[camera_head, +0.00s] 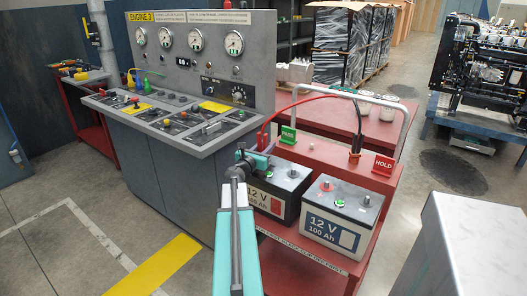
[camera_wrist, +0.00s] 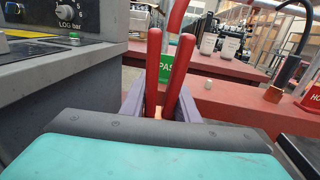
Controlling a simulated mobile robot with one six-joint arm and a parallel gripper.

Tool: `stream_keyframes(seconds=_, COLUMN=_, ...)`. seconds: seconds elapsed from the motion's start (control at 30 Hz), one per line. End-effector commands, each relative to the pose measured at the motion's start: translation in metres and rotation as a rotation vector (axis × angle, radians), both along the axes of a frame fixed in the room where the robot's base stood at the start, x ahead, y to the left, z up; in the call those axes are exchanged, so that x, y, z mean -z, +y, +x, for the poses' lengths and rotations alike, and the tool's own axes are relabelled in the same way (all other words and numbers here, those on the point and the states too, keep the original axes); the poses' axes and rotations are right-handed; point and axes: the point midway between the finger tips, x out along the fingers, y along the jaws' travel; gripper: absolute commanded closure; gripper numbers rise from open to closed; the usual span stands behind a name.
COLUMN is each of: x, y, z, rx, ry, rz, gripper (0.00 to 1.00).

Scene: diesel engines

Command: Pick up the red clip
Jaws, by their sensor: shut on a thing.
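The red clip (camera_wrist: 153,62) stands with its two red handles upright between my gripper's fingers (camera_wrist: 160,108) in the wrist view. My gripper is shut on it, and its copper-coloured lower part is partly hidden. In the head view my gripper (camera_head: 257,160) is at the left end of the red cart, above and beside the left battery (camera_head: 270,199). The clip itself (camera_head: 262,138) is small there and partly hidden by my gripper. A red cable (camera_head: 305,98) arches from it to the right.
A second battery (camera_head: 340,212) with a blue label stands on the red cart (camera_head: 316,262). A green PASS sign (camera_head: 288,134) is close behind my gripper. The control console (camera_head: 180,185) stands to the left.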

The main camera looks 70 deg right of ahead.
Motion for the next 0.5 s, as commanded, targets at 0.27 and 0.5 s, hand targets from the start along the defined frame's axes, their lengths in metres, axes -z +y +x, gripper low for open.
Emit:
stream_keyframes(seconds=0.27, x=-0.005, y=0.0, z=0.0, rx=0.001, ry=0.0, rz=-0.001, gripper=1.0)
stream_keyframes(seconds=0.5, x=-0.025, y=0.0, z=0.0, rx=0.0, ry=0.0, rz=-0.002, gripper=1.0)
